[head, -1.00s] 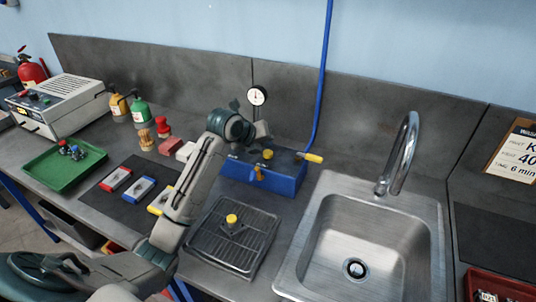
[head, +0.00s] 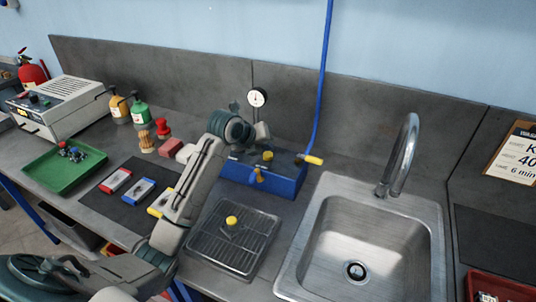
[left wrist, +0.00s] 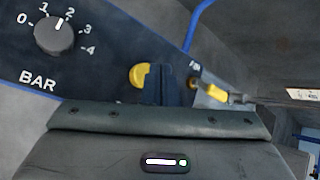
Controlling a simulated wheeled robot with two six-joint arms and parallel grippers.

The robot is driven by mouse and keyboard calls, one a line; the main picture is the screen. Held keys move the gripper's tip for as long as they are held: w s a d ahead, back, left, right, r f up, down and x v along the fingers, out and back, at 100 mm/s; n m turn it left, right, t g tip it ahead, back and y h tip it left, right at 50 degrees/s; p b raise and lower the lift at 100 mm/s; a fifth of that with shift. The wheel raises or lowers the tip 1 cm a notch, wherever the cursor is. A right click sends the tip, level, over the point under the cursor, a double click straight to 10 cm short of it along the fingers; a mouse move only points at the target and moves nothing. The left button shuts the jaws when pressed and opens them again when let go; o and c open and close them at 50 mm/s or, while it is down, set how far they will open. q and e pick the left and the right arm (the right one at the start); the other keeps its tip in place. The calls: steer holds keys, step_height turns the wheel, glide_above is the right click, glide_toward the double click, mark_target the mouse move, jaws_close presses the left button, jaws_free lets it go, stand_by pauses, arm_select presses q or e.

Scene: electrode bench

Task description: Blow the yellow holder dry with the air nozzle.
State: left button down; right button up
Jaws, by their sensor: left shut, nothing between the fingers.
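A yellow holder (head: 156,209) lies on the dark mat, largely hidden behind my left arm. The air nozzle (head: 314,160), with a yellow grip, sits at the right end of the blue air box (head: 290,181); it also shows in the left wrist view (left wrist: 208,92). My left gripper (head: 262,131) is over the back of the blue box, left of the nozzle and apart from it. It is shut and empty. My right gripper is not in view.
A ribbed drain tray (head: 212,252) with a yellow-topped piece (head: 231,221) lies in front of the box. A sink (head: 310,262) with a tall tap (head: 411,145) is to the right. Red (head: 115,181) and blue (head: 140,190) holders lie on the mat. A gauge (head: 257,97) stands behind the box.

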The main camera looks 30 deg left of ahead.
mark_target(266, 156)
arm_select(q)
steer(key=shift+f, duration=0.1)
stand_by(0.7)
steer(key=shift+f, duration=0.3)
steer(key=shift+f+b, duration=0.35)
steer(key=shift+f, duration=0.3)
stand_by(0.8)
steer(key=shift+r, duration=0.1)
steer(key=shift+r+p, duration=0.95)
step_height(266, 156, up, 5)
steer(key=p, duration=0.4)
stand_by(0.8)
